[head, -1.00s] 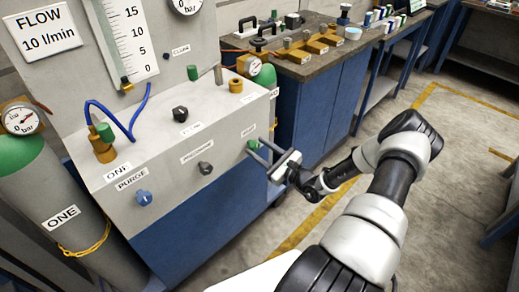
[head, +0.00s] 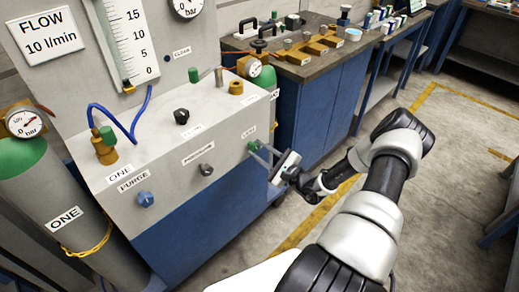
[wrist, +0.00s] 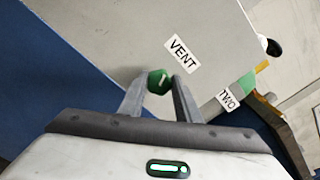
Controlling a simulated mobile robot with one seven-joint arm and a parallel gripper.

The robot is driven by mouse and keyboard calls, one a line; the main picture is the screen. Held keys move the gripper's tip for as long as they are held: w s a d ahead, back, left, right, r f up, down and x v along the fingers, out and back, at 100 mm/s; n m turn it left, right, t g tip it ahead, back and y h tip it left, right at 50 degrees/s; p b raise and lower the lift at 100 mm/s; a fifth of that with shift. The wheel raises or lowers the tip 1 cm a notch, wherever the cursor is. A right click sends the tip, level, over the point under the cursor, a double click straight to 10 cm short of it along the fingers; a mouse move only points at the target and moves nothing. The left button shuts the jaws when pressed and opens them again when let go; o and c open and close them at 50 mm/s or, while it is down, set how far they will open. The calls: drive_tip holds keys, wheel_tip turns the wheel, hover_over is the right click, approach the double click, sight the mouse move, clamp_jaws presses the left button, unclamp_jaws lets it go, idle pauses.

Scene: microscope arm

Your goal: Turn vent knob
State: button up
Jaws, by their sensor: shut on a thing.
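The green vent knob (wrist: 159,82) sits on the front face of the grey panel, beside the "VENT" label (wrist: 182,54). In the wrist view my gripper (wrist: 158,86) has one finger on each side of the knob and is shut on it. In the head view the knob (head: 253,147) shows at the right end of the panel front, partly covered by the fingers. My gripper (head: 262,152) reaches it from the right.
The panel front also carries a blue purge knob (head: 145,198) and a dark grey pressure knob (head: 206,169). A black knob (head: 181,117) is on top. A gas cylinder (head: 62,205) stands at left. The floor (head: 455,200) at right is clear.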

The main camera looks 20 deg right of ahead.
drive_tip(key=n+p, duration=0.1)
drive_tip(key=n, duration=0.5)
drive_tip(key=shift+s+f+n, duration=0.1)
drive_tip(key=shift+f+n, duration=0.05)
drive_tip(key=shift+n, duration=0.15)
drive_tip(key=n, duration=0.6)
drive_tip(key=shift+f, duration=0.15)
drive_tip(key=shift+n, duration=0.3)
drive_tip(key=o, duration=1.1)
drive_tip(key=shift+c, duration=0.2)
drive_tip(key=p+v, duration=0.1)
drive_tip(key=v, duration=1.6)
drive_tip(key=shift+s, duration=0.2)
